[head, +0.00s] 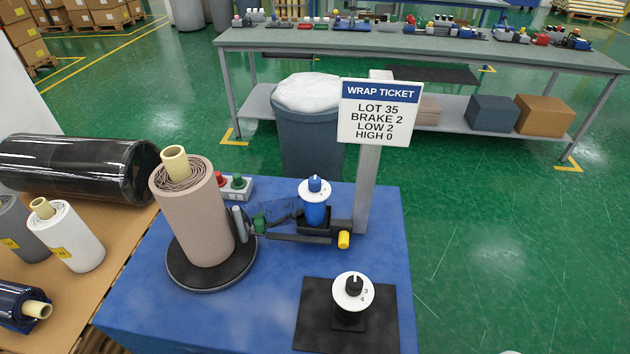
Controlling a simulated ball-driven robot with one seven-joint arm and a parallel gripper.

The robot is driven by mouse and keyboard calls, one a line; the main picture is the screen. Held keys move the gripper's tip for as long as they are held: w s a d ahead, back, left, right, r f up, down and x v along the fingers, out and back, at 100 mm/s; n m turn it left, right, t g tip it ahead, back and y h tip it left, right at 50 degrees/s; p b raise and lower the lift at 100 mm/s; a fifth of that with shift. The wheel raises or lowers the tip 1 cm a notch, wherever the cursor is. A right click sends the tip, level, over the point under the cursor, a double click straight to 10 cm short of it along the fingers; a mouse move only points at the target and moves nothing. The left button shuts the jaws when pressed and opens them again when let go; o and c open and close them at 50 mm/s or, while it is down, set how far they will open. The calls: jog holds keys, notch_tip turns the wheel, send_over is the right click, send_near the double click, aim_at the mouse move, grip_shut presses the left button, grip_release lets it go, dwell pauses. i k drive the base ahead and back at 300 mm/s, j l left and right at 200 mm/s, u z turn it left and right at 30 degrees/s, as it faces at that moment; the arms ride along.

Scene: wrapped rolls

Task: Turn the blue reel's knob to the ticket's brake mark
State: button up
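The wrap ticket (380,112) on a grey post reads LOT 35, BRAKE 2, LOW 2, HIGH 0. The blue reel (315,213) stands upright in a dark holder on the blue table, left of the post. A white dial with a blue knob (315,184) tops it; its marks are too small to read. Nearer, a black knob (354,284) sits on a white dial (343,301) showing 3 and 4 on its near right side, over a black plate. My gripper is not in view, so nothing of mine is seen touching either knob.
A brown wrapped roll (195,215) stands on a black turntable (212,277) left of the reel. Red and green buttons (233,185) sit behind it. A yellow-ended part (344,240) projects near the reel. The blue table's (250,315) front middle is clear.

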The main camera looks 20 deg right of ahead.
aim_at(314, 182)
jog(key=i+j, duration=0.45)
jog(key=j, duration=0.25)
jog(key=i+j, duration=0.25)
jog(key=i+l, duration=0.15)
jog(key=i, duration=0.45)
